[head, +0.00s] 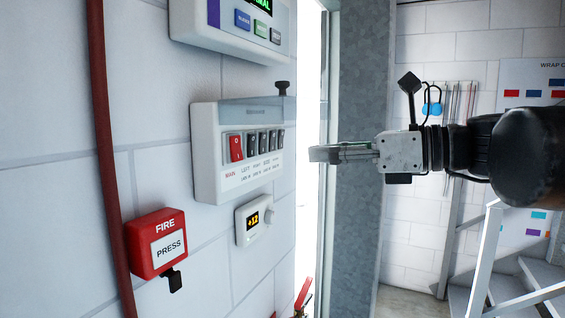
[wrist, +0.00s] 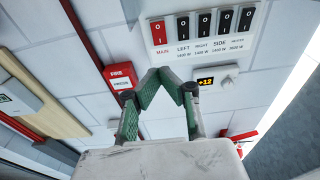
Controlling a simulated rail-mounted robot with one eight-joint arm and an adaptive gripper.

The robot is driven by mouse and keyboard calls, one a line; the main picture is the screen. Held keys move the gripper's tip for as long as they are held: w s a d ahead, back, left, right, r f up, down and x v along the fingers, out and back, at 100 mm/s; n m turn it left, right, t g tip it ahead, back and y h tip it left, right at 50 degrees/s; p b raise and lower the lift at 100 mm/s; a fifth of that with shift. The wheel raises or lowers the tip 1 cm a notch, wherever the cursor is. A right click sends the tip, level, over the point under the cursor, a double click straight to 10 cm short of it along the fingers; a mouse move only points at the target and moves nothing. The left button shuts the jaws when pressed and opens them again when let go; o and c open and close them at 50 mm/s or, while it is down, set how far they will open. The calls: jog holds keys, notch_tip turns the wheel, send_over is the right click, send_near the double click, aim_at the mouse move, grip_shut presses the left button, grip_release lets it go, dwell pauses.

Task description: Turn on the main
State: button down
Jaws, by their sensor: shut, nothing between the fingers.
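The MAIN switch (head: 236,148) is a red rocker at the left end of a row of switches on a white wall panel (head: 205,150). It also shows in the wrist view (wrist: 158,32), with black rockers to its right. In the head view my gripper (head: 318,154) is to the right of the panel, pointing left, apart from it. In the wrist view its green-padded fingers (wrist: 166,78) meet at the tips, below the switch row, with nothing between them. I cannot tell whether the MAIN switch is on or off.
A red FIRE press box (head: 157,243) hangs lower left, beside a red pipe (head: 105,160). A small display reading +12 (head: 253,218) is below the panel. Another control box (head: 230,28) is above. A grey door post (head: 360,160) stands behind my gripper.

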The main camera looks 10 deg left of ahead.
aim_at(239, 159)
jog(key=shift+a, duration=0.1)
jog(key=p+x, duration=0.2)
jog(key=x, duration=1)
jog(key=shift+a+p, duration=0.2)
jog(key=shift+p, duration=0.15)
jog(key=shift+w+a+f, duration=0.15)
jog(key=shift+w+a, duration=0.15)
jog(key=shift+a, duration=0.35)
jog(key=shift+w+a, duration=0.1)
jog(key=shift+a, duration=0.1)
jog(key=shift+d+f, duration=0.1)
jog(key=f+b+v, duration=0.2)
jog(key=f+v, duration=0.1)
jog(key=v, duration=1)
jog(key=shift+d, duration=0.4)
jog(key=shift+f, duration=0.1)
